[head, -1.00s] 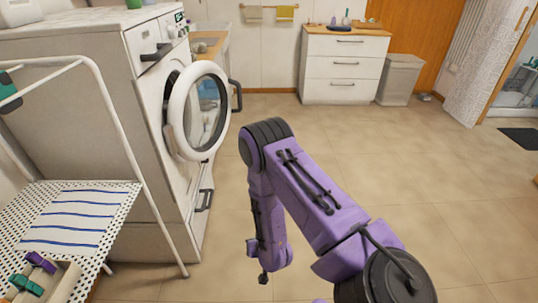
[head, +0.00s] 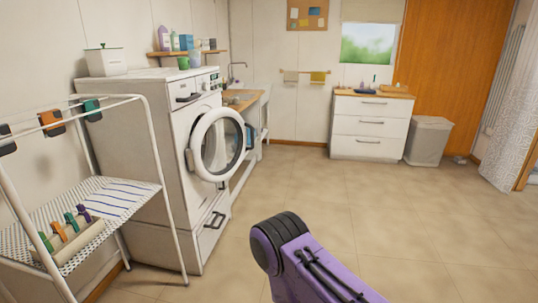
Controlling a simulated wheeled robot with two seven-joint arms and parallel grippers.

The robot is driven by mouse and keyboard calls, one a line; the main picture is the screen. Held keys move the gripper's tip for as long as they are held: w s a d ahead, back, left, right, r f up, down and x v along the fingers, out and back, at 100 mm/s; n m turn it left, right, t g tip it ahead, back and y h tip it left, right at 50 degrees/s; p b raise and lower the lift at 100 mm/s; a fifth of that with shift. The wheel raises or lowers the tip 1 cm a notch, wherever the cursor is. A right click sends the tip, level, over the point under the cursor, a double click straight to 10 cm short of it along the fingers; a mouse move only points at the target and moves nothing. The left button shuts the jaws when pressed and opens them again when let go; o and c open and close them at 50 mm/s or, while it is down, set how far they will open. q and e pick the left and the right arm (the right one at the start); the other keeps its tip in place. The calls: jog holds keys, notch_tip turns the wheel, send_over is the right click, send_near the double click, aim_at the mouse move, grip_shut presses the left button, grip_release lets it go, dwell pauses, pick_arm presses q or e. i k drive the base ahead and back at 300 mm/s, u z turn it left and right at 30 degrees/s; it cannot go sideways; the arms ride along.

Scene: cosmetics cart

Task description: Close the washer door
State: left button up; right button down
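The white washer (head: 178,150) stands at the left against the wall. Its round washer door (head: 218,144), with a white ring and dark glass, stands open, swung out from the front. The door opening behind it is mostly hidden by the door. A purple and black link of my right arm rises from the bottom edge, to the right of the washer and well apart from the door. Neither of my grippers shows in the head view now.
A white drying rack (head: 150,190) with a perforated shelf and several clips stands in front of the washer's left side. A white drawer cabinet (head: 370,126) and a grey bin (head: 428,142) stand at the back. The tiled floor (head: 350,200) in the middle is clear.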

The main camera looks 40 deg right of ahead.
aim_at(194, 160)
jog(key=z, duration=0.7)
jog(key=i, duration=0.45)
jog(key=z, duration=0.85)
jog(key=i, duration=1.55)
jog(key=u, duration=0.65)
